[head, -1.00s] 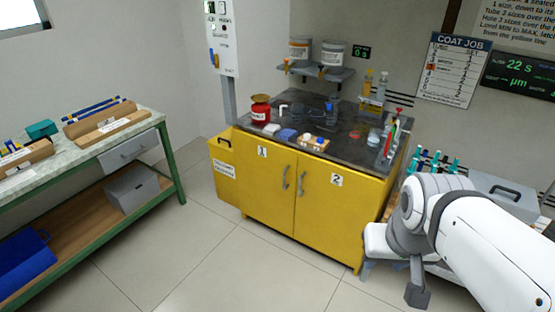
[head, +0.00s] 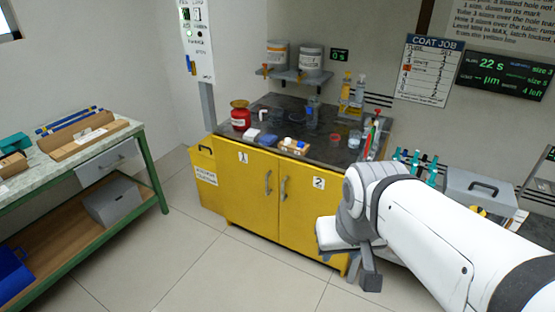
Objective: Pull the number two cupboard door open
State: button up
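The yellow cupboard stands against the back wall under a dark worktop. Its number two door (head: 311,220) is the right-hand one, marked with a white "2" label (head: 318,183), and looks shut. Its grey upright handle (head: 284,188) is near the door's left edge, beside the handle of the number one door (head: 250,196), which is also shut. My gripper (head: 370,279) hangs low in front of the cupboard's lower right corner, to the right of the handle and apart from it. Only a dark grey part of it shows, so its opening is hidden. My arm covers part of the cupboard's right side.
Bottles, a red jar (head: 240,118) and small items stand on the worktop (head: 330,152). A green-framed bench (head: 148,170) is at the left. A grey box (head: 480,192) is at the right, behind my arm. The floor in front of the cupboard is clear.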

aim_at(308, 193)
jog(key=i, duration=1.55)
jog(key=u, duration=0.05)
